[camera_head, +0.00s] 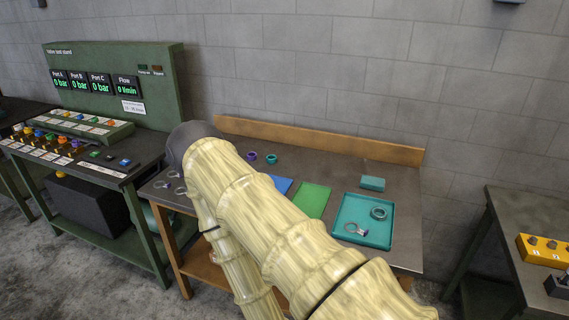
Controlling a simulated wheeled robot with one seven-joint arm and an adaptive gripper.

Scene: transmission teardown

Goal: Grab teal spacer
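A small teal ring (271,158) stands on the grey workbench near its back edge, right of a small purple ring (251,156). A teal block (372,183) lies at the back right of the bench. A grey-teal ring (378,212) lies inside the teal tray (345,211) at the right. I cannot tell for sure which teal piece is the spacer. My arm, pale and wood-patterned, crosses the middle of the view and hides part of the bench. My gripper does not show.
The tray also holds a metal ring (351,228) with a purple part. Green (312,200) and blue (283,184) mats lie left of it. A wooden board (320,140) edges the bench's back. A test stand (115,80) is left; another table (525,220) is right.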

